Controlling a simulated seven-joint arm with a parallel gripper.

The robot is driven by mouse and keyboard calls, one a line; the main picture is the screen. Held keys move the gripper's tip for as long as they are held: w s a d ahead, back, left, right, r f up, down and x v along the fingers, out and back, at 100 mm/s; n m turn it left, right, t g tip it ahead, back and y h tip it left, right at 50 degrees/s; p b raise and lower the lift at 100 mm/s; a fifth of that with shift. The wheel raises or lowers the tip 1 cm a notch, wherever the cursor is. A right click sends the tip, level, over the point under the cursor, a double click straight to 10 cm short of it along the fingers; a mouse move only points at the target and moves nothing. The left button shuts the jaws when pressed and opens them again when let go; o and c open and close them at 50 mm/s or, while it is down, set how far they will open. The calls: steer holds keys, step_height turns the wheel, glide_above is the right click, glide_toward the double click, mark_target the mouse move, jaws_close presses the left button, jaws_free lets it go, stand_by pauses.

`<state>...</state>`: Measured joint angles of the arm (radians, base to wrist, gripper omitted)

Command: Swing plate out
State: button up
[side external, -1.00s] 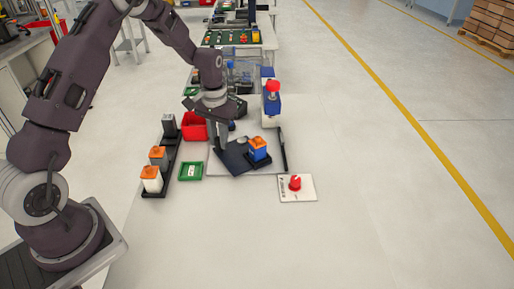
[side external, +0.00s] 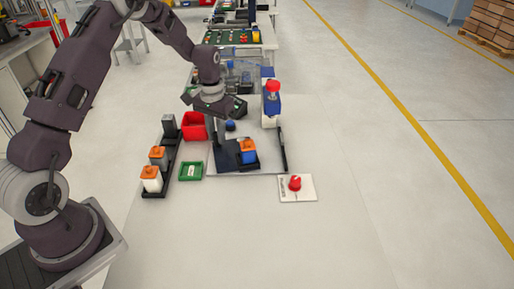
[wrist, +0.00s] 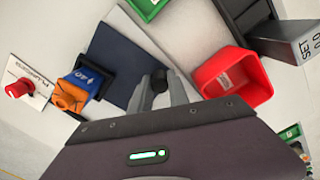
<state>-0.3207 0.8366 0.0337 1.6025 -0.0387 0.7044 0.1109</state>
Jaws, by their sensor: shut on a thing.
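The dark blue plate (side external: 231,160) lies on a light base. It also shows in the wrist view (wrist: 124,52). A blue block with an orange top (side external: 248,152) stands at the plate's right end; it is at the left in the wrist view (wrist: 88,80). My gripper (side external: 219,143) is at the plate's left end. In the wrist view my gripper (wrist: 159,92) is shut on a black knob (wrist: 159,78) beside the plate's edge. The knob's lower part is hidden, so its join to the plate does not show.
A red bin (side external: 194,126) and a green tray (side external: 190,171) are left of the plate. A black rack (side external: 172,165) holds several blocks. A red knob on a white card (side external: 295,184) and a blue-white post with a red top (side external: 271,100) are to the right. The table's front is clear.

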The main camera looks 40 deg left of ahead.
steer(key=shift+w+a, duration=0.4)
steer(key=shift+a, duration=0.15)
steer(key=shift+w+a, duration=0.15)
steer(key=shift+a, duration=0.1)
steer(key=o, duration=0.7)
steer(key=shift+r, duration=0.1)
step_height(320, 180, up, 7)
steer(key=shift+r, duration=0.2)
